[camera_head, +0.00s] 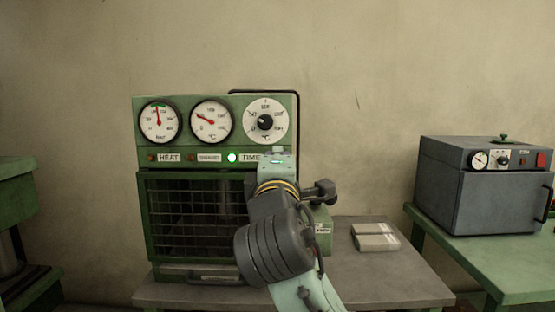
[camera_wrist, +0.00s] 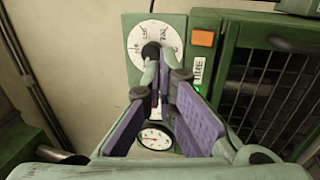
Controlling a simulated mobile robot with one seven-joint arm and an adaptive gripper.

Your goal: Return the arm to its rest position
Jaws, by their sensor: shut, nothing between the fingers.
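My arm (camera_head: 275,245) reaches up in front of the green oven cabinet (camera_head: 140,215) in the head view. The gripper end is mostly hidden by my own wrist there, just below the right-hand white dial (camera_head: 266,108). In the wrist view my gripper (camera_wrist: 163,72) has purple-padded fingers that come together at the tips, with nothing held. The tips appear close to the black knob (camera_wrist: 151,50) of the white dial (camera_wrist: 137,38). I cannot tell whether they touch it.
The cabinet stands on a grey table (camera_head: 370,285) with a pale stack of packets (camera_head: 375,237) to its right. A grey oven (camera_head: 470,195) sits on a green bench (camera_head: 490,265) at the right. Green equipment (camera_head: 15,190) stands at the left edge.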

